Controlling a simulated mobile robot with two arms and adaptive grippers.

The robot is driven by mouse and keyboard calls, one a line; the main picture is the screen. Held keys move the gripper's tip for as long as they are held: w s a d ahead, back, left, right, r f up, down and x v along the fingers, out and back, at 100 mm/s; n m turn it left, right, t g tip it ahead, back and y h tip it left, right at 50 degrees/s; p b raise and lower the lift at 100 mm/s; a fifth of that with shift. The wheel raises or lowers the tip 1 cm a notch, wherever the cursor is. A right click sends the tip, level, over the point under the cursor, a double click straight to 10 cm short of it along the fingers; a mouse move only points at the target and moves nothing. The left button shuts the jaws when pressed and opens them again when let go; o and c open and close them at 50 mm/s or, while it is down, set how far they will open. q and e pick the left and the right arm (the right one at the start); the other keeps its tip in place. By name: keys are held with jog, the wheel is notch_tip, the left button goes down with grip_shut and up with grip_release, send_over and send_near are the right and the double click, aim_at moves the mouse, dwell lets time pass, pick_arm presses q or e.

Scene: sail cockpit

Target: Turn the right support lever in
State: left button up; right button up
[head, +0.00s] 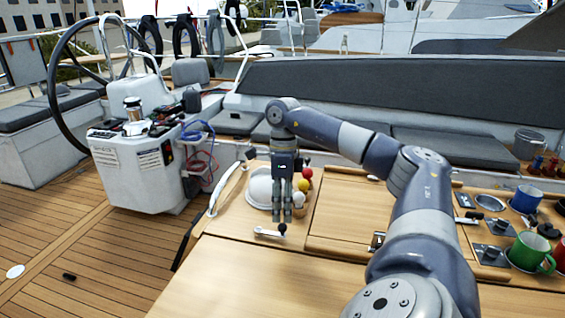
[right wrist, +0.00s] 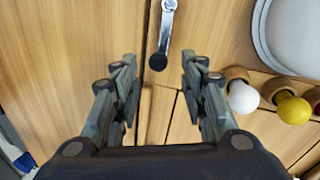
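The support lever (head: 266,233) is a short silver bar with a black knob (head: 282,229), on the wooden cockpit table below my right gripper. In the right wrist view the silver lever (right wrist: 166,28) comes down from the top edge, and its black knob (right wrist: 158,61) points towards me. My right gripper (head: 284,214) points down just above the knob. Its two fingers (right wrist: 160,76) stand wide apart in the right wrist view, with the knob showing between them and nothing held. Contact with the lever cannot be seen. My left gripper is not in view.
White dishes (head: 259,188) and white, yellow (head: 303,185) and red (head: 307,172) balls sit in the table close to my right gripper. A curved grab rail (head: 228,187) stands left. Blue (head: 526,199) and green (head: 531,252) mugs are at the right. The wooden table front (head: 265,280) is bare.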

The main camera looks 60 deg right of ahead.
aim_at(282, 224)
jog(key=r, duration=0.3)
jog(key=shift+w+d+r, duration=0.15)
jog(key=shift+d+r, duration=0.15)
jog(key=f, duration=0.2)
jog(key=a+f, duration=0.1)
jog(key=f, duration=0.2)
jog(key=s+f, duration=0.1)
jog(key=f, duration=0.1)
jog(key=shift+a+f, duration=0.2)
jog(key=shift+f, duration=0.1)
jog(key=shift+w+a+r, duration=0.1)
jog(key=shift+w, duration=0.1)
jog(key=shift+s+m, duration=0.15)
jog(key=shift+m, duration=0.15)
jog(key=shift+a, duration=0.1)
